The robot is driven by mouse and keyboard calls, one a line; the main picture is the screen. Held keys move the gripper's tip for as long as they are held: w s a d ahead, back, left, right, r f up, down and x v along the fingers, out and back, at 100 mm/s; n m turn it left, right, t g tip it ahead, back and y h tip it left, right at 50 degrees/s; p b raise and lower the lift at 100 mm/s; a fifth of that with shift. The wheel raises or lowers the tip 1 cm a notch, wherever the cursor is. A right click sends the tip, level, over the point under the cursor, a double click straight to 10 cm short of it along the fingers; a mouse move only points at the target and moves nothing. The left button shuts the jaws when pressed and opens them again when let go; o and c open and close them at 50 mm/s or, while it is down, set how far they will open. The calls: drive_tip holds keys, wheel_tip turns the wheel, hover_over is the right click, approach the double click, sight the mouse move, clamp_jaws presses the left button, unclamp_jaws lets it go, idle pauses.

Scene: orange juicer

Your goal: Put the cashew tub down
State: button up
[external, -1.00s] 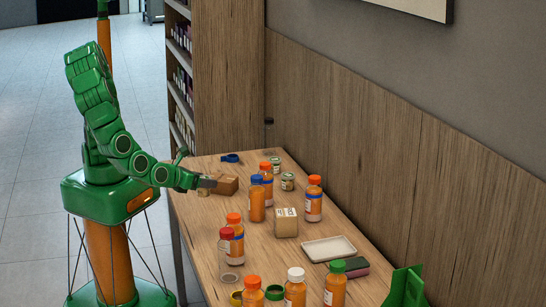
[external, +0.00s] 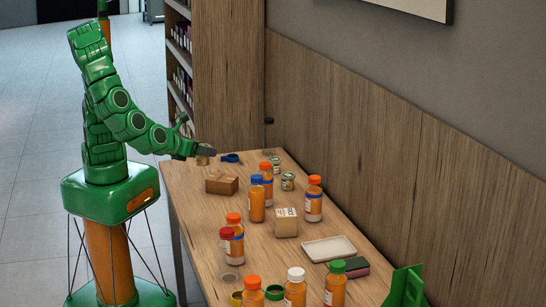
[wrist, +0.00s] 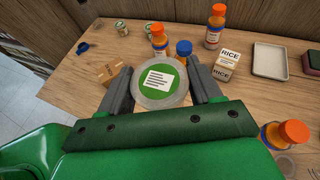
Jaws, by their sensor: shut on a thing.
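The cashew tub (wrist: 160,82), a round clear-rimmed tub with a green top and white label, sits between the fingers of my gripper (wrist: 161,88) in the wrist view. The gripper is shut on it. In the external view my gripper (external: 207,151) is at the far left part of the table, and the tub (external: 202,161) shows small beneath it. I cannot tell whether the tub's base touches the table.
A cardboard box (external: 222,184) stands nearby, with a blue ring-like item (external: 230,158) to the right of the gripper. Several juice bottles, small jars (external: 288,181), a rice box (external: 286,222) and a white tray (external: 328,249) occupy the table (external: 190,215). The left front stretch is bare.

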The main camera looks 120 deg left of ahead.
drive_tip(key=shift+w+a+f, duration=0.1)
drive_tip(key=shift+w+a, duration=0.25)
drive_tip(key=shift+w, duration=0.3)
drive_tip(key=shift+c, duration=0.5)
drive_tip(key=shift+n+g, duration=0.6)
drive_tip(key=shift+g, duration=0.2)
drive_tip(key=w+a, duration=0.4)
drive_tip(key=w, duration=0.1)
drive_tip(key=shift+w+a, duration=0.15)
drive_tip(key=shift+w, duration=0.2)
drive_tip(key=w+a+n+g, duration=0.1)
drive_tip(key=w+a, duration=0.3)
drive_tip(key=a, duration=0.6)
drive_tip(key=w+a+n+g+y, duration=0.1)
drive_tip(key=w+a+g, duration=0.15)
drive_tip(key=a, duration=0.65)
drive_tip(key=w+a+n+g, duration=0.1)
drive_tip(key=w+a, duration=0.3)
drive_tip(key=a, duration=0.6)
drive_tip(key=shift+w+d+f, duration=0.1)
drive_tip(key=shift+f, duration=3.85)
drive_tip(key=shift+w+d+f, duration=0.1)
drive_tip(key=shift+d+f, duration=0.05)
drive_tip(key=shift+f, duration=3.75)
drive_tip(key=shift+w+d+f, duration=0.1)
drive_tip(key=shift+f, duration=3.85)
drive_tip(key=o, duration=1.3)
drive_tip(key=shift+c, duration=0.2)
